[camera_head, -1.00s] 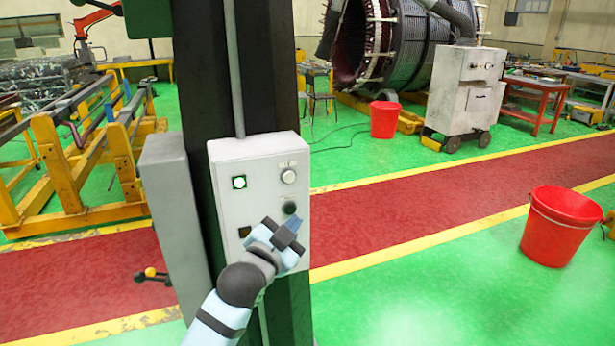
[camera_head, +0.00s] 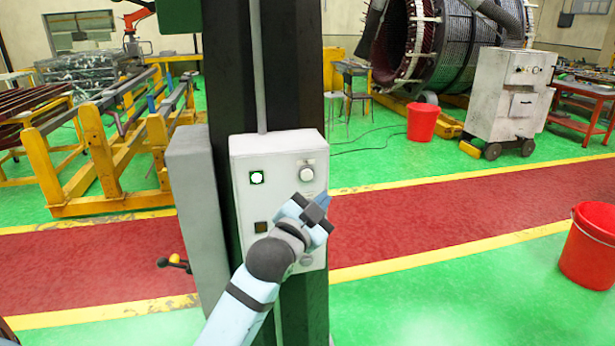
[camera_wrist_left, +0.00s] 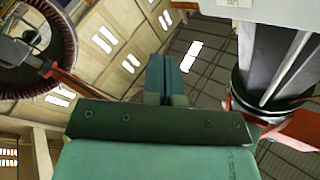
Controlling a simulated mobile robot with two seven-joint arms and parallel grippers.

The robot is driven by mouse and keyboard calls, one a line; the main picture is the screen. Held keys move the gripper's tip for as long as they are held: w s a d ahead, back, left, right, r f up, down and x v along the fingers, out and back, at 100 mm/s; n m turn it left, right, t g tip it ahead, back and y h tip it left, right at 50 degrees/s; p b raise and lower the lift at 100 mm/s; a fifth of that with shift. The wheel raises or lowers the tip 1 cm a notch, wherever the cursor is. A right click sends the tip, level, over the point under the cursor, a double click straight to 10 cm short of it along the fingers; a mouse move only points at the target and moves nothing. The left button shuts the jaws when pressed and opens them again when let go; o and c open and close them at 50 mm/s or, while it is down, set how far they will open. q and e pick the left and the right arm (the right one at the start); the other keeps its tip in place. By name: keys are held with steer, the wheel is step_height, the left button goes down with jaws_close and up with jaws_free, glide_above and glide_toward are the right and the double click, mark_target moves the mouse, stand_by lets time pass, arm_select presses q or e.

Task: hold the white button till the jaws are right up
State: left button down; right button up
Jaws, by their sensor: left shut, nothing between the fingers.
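A pale control box (camera_head: 238,195) is fixed to the dark column. Its white button (camera_head: 306,174) is at the upper right and shows uncovered. A lit green-framed square (camera_head: 256,177) is to its left, with a dark square (camera_head: 261,227) below that. My left gripper (camera_head: 325,200) is in front of the box's right side, just below the white button, and hides the dark button there. Whether it touches the box cannot be told. In the left wrist view its fingers (camera_wrist_left: 166,80) are shut together with nothing between them. My right gripper is out of view.
A grey cabinet (camera_head: 190,200) stands beside the box on the left. The dark column (camera_head: 290,65) rises behind the box. A red bucket (camera_head: 590,245) stands on clear floor at the right.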

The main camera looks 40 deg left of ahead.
mark_target(307, 175)
arm_select(q)
steer(key=shift+w+a, duration=1.35)
steer(key=shift+a, duration=0.25)
steer(key=shift+w+a, duration=1.35)
steer(key=shift+a, duration=0.2)
steer(key=shift+w+a, duration=0.25)
steer(key=shift+a, duration=0.1)
